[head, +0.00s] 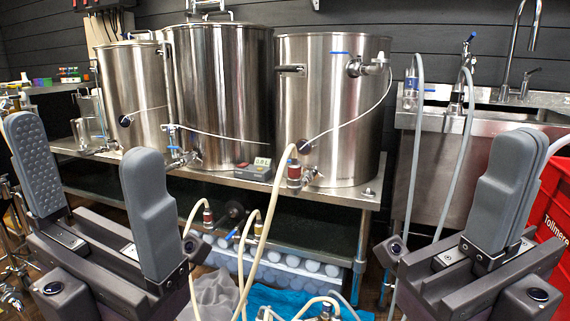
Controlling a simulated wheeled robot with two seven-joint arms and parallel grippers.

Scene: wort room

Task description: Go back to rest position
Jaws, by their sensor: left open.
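My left gripper (83,150) is in the lower left of the head view. Its two grey padded fingers point up and stand wide apart, with nothing between them. My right gripper (518,165) is at the lower right. Its two fingers stand together with no visible gap, and I see nothing held in them. Both grippers are in the foreground, in front of the steel bench and the sink. The task names no object.
Steel kettles (222,95), (335,110), (135,90) stand on a steel bench (340,193). Pale hoses (262,235) hang in front of it. A sink (440,165) with taps is at right, beside a red crate (552,210). Grey and blue cloths (275,298) lie low between my grippers.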

